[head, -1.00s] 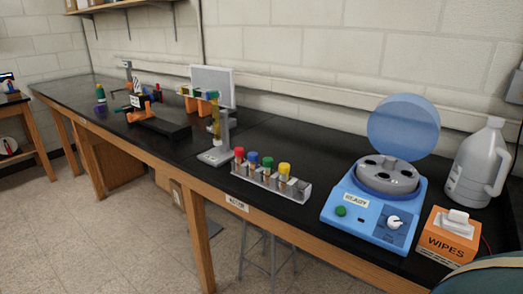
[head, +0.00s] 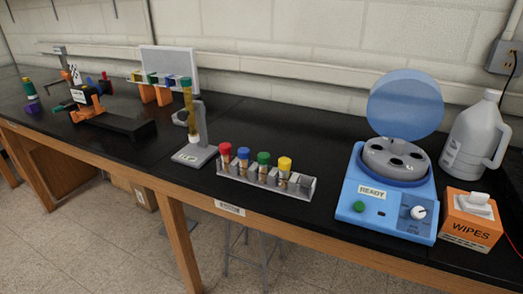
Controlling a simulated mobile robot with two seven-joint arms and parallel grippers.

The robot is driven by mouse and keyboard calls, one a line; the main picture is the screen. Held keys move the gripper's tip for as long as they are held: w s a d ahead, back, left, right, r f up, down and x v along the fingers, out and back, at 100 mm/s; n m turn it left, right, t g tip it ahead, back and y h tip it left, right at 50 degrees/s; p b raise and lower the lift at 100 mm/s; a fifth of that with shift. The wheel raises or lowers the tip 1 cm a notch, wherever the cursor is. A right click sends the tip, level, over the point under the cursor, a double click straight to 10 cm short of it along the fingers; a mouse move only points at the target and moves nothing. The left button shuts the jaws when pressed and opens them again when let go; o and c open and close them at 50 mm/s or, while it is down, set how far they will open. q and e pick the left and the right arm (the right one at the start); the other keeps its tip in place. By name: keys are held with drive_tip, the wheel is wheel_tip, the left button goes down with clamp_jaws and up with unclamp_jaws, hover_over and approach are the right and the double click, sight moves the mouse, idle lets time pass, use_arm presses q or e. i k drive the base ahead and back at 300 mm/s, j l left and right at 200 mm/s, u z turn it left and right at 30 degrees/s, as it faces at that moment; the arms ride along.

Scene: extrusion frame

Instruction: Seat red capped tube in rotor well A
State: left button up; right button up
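The red capped tube (head: 225,153) stands upright at the left end of a grey tube rack (head: 262,192) on the black bench. Blue, green and yellow capped tubes stand to its right in the same rack. The blue centrifuge (head: 388,192) is to the right of the rack, with its clear blue lid (head: 405,101) raised and a "READY" label on its front. Its grey rotor (head: 397,157) shows several dark wells; the well letters are too small to read surely. Neither of my grippers is in view.
An orange wipes box (head: 470,228) and a grey jug (head: 474,140) stand right of the centrifuge. A grey stand (head: 199,135) holding a tall amber tube is left of the rack. Bare black bench (head: 310,140) lies behind the rack. The bench's front edge runs close before the rack.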

sight(394, 159)
drive_tip(key=i+j+z, duration=0.1)
drive_tip(key=j+z, duration=0.25)
drive_tip(key=i+j+z, duration=0.1)
drive_tip(key=z, duration=0.2)
drive_tip(key=j+z, duration=0.35)
